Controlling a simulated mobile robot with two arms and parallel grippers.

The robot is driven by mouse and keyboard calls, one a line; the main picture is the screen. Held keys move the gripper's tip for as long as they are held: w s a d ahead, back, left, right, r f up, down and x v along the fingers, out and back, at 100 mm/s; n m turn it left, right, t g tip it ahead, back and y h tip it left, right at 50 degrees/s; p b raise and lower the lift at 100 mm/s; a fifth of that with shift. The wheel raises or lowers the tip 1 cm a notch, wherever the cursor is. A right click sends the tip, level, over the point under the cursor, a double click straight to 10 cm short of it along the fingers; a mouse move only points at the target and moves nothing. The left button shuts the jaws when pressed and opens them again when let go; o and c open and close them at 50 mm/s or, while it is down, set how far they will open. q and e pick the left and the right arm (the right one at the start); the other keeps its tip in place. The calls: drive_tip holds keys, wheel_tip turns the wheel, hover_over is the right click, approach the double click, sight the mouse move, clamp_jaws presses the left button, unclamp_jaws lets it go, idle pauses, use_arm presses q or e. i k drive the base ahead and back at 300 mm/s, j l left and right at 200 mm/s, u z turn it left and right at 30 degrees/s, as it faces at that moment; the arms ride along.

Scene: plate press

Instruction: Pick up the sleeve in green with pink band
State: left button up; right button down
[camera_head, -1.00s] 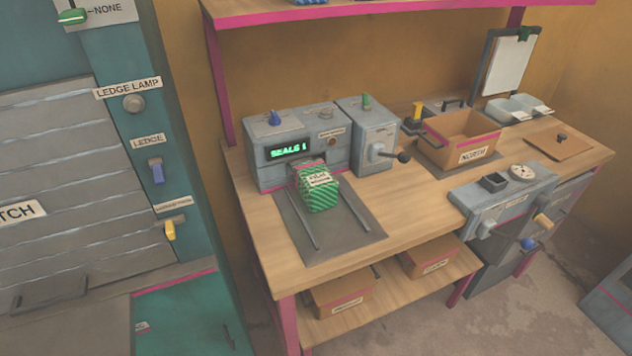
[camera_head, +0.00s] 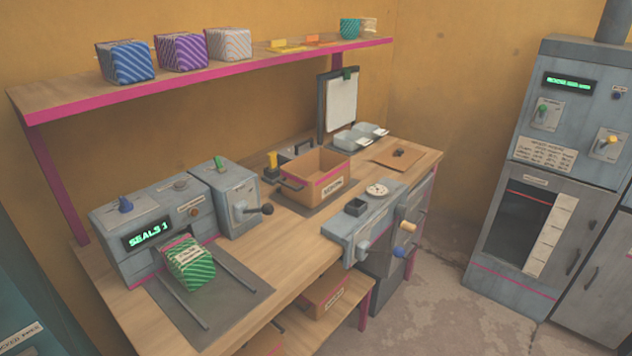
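A green striped sleeve (camera_head: 190,264) with a pink band along its top edge and a pale label sits on the grey plate (camera_head: 233,287) in front of the machine with the lit "SEALS 1" display (camera_head: 147,235). It lies between two thin rails and reaches up to the machine's front; whether it touches the machine I cannot tell. Neither of my grippers shows in the head view.
A shelf (camera_head: 205,67) above holds blue, purple and grey striped sleeves. An open cardboard box (camera_head: 316,178) stands right of the lever unit (camera_head: 229,199). A tall grey cabinet (camera_head: 560,170) stands at the right, with open floor (camera_head: 440,265) before it.

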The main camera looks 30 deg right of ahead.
sight(192, 265)
drive_tip(key=k+l+u, duration=0.1)
drive_tip(key=u, duration=0.25)
drive_tip(key=k+l+u, duration=0.15)
drive_tip(key=u, duration=0.25)
drive_tip(key=k+l+u, duration=0.15)
drive_tip(key=u, duration=0.2)
